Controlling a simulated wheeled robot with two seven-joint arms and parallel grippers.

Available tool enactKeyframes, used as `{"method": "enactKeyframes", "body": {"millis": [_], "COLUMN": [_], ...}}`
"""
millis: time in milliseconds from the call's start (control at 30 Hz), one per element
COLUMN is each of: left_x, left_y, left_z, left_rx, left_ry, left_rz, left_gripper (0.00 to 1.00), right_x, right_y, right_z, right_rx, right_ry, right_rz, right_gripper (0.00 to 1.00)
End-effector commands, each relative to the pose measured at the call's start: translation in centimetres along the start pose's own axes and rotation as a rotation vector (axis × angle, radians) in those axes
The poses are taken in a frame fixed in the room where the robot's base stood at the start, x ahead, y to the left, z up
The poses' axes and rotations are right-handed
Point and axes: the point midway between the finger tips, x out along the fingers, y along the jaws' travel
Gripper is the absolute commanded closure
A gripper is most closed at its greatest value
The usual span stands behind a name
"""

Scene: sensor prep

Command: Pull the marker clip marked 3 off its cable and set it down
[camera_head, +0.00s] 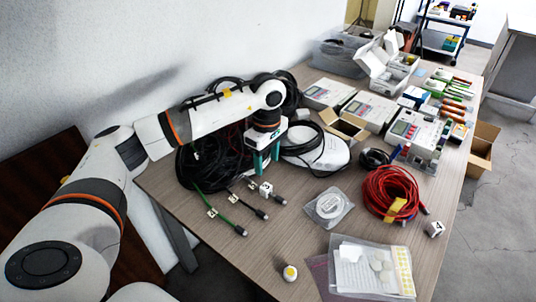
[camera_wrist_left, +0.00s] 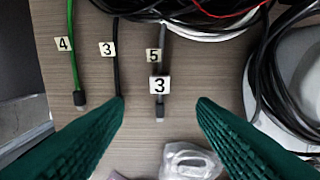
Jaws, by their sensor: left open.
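The white block-like marker clip marked 3 (camera_wrist_left: 159,85) sits on the grey cable tagged 5 (camera_wrist_left: 155,56), just short of its end plug. It also shows in the head view (camera_head: 266,189), below my left gripper (camera_head: 264,170). In the left wrist view my left gripper (camera_wrist_left: 161,102) is open, its teal fingers on either side of the clip and apart from it. A black cable with a flat tag 3 (camera_wrist_left: 107,49) and a green cable with tag 4 (camera_wrist_left: 64,44) lie to the left. My right gripper is not in view.
A clear bag with a white coil (camera_head: 328,207) lies near the clip. A white cube (camera_head: 435,229) and a white-yellow round piece (camera_head: 290,272) stand apart on the table (camera_head: 235,262). A red cable coil (camera_head: 391,196) is to the right. The front-left table area is clear.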

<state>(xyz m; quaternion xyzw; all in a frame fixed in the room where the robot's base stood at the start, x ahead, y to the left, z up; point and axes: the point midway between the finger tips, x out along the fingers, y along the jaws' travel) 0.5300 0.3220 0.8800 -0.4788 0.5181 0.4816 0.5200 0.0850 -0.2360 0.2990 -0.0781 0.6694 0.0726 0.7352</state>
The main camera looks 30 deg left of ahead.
Motion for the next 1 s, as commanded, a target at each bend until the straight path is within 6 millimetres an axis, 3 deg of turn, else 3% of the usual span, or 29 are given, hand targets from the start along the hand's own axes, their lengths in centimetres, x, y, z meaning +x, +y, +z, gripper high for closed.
{"method": "enactKeyframes", "body": {"millis": [300, 500, 700, 967, 1000], "left_x": [6.2, 9.0, 10.2, 10.3, 10.3], "left_y": [0.1, 0.0, 0.0, 0.0, 0.0], "left_z": [-0.1, -0.2, -0.2, -0.2, -0.2], "left_rx": [0.000, 0.001, 0.001, 0.001, 0.001], "left_ry": [0.003, 0.004, 0.005, 0.004, 0.004], "left_rz": [0.005, 0.002, -0.001, -0.001, -0.001], "left_gripper": [0.48, 0.48, 0.48, 0.48, 0.53], "right_x": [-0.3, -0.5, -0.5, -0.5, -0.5], "right_y": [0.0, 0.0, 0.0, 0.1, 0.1], "right_z": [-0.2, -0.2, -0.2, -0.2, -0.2], "right_rx": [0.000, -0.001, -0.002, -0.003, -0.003], "right_ry": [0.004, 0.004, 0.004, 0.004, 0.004], "right_rz": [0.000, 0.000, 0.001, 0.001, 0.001], "right_gripper": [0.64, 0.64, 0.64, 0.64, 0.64]}}
